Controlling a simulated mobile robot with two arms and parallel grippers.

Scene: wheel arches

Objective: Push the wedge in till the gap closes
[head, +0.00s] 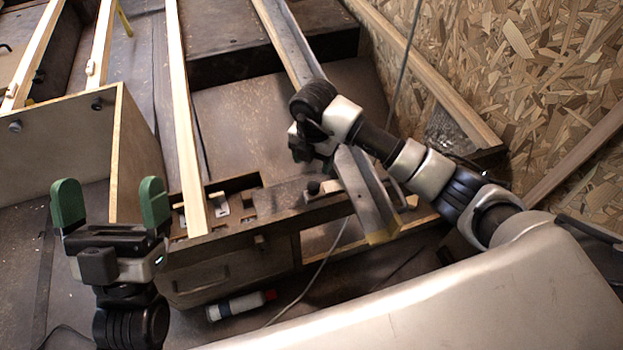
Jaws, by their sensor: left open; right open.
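A small pale wooden piece (327,187), which looks like the wedge, lies at the dark slotted wooden crosspiece (282,198), close beside the grey metal channel (363,190). I cannot tell how wide any gap beside it is. My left gripper (111,203) is open and empty, its two green fingers pointing up, in front of a pale-edged box and left of the crosspiece. My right gripper (301,145) is over the metal channel, just above the pale piece. Its fingers are mostly hidden by its own dark body, and I see nothing held.
A long pale wooden batten (185,130) runs back from the crosspiece. A pale-edged box (60,140) stands at the left. A bottle with a red cap (240,305) lies below. A chipboard wall (520,80) closes off the right. A thin cable (405,70) hangs near it.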

